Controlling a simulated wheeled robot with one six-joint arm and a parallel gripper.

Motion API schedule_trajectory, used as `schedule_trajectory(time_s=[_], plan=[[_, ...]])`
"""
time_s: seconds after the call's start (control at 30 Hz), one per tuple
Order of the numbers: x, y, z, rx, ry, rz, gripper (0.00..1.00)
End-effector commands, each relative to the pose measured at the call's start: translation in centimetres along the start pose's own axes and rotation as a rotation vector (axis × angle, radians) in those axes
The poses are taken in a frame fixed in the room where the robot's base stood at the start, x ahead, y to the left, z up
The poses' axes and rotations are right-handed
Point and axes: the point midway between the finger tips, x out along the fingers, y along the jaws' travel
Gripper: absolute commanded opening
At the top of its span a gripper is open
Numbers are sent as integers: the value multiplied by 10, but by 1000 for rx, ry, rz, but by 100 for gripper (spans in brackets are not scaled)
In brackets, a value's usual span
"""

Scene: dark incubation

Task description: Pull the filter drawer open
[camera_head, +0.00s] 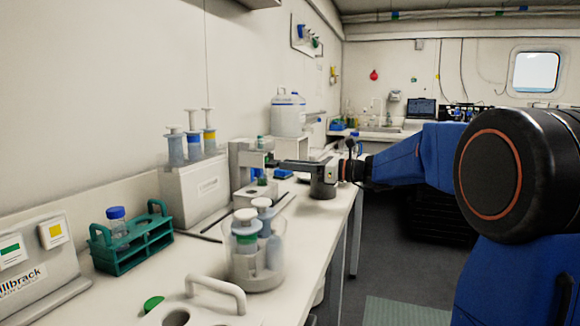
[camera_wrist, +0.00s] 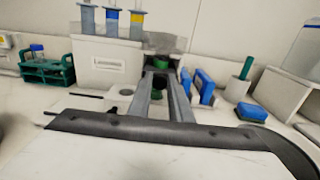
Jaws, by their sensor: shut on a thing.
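A small white unit (camera_head: 246,153) stands against the wall side of the bench, with green-capped pieces at it. I take it to hold the filter drawer, but the drawer's front and handle are hard to make out. My gripper (camera_head: 277,164) reaches in from the right, level, with its fingertips at this unit. In the wrist view my gripper's two grey fingers (camera_wrist: 160,73) run forward and close together at a green piece by the unit. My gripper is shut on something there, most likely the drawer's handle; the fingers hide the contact.
A teal rack (camera_head: 132,244) with a blue-capped tube and a white box of syringe-like tubes (camera_head: 194,187) stand left. A clear beaker with capped tubes (camera_head: 257,254) stands in front. The aisle on the right is open floor.

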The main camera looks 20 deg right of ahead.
Motion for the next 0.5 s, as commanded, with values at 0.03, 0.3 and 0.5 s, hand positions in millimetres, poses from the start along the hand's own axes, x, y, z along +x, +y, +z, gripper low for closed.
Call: schedule_trajectory(time_s=[0.03,0.3,0.5], plan=[[-7,-1,0,0,0,-3,0],[-51,-1,0,0,0,-5,0],[-67,-1,0,0,0,-3,0]])
